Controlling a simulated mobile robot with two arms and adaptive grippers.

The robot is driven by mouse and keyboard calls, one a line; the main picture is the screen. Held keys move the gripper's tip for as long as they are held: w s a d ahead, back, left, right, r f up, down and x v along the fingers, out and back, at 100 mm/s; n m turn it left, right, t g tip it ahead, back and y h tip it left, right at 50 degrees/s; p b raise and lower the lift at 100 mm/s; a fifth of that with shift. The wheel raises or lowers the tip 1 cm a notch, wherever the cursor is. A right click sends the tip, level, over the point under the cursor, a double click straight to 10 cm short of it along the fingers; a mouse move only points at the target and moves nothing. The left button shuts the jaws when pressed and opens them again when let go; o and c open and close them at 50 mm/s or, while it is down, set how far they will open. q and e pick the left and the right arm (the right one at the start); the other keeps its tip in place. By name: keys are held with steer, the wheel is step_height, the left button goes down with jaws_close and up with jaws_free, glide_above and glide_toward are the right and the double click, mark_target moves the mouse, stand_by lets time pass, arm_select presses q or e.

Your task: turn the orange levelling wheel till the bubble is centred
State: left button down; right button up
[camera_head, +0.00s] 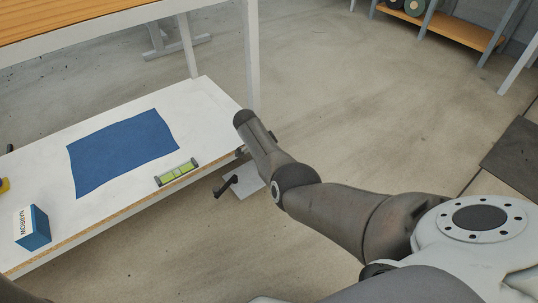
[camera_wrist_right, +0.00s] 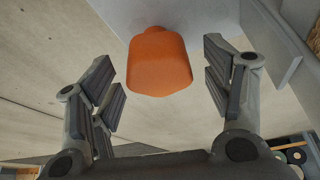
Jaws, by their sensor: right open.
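The orange levelling wheel (camera_wrist_right: 158,62) shows in the wrist view, below a pale surface. My right gripper (camera_wrist_right: 160,82) is open, with one finger on each side of the wheel and a visible gap on both sides. In the head view my right arm reaches to the right end of the white bench, and the wheel cannot be made out there. A spirit level (camera_head: 177,172) with a yellow-green vial lies on the bench near its front edge. Its bubble is too small to place. My left gripper is not in view.
The white bench top (camera_head: 205,105) also carries a blue cloth (camera_head: 122,150) and a blue and white box (camera_head: 34,228). A table leg (camera_head: 250,55) stands behind. Open floor lies to the right.

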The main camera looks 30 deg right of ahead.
steer(key=v, duration=1.1)
steer(key=shift+a+r, duration=0.2)
steer(key=shift+r, duration=0.15)
steer(key=shift+s+f, duration=0.1)
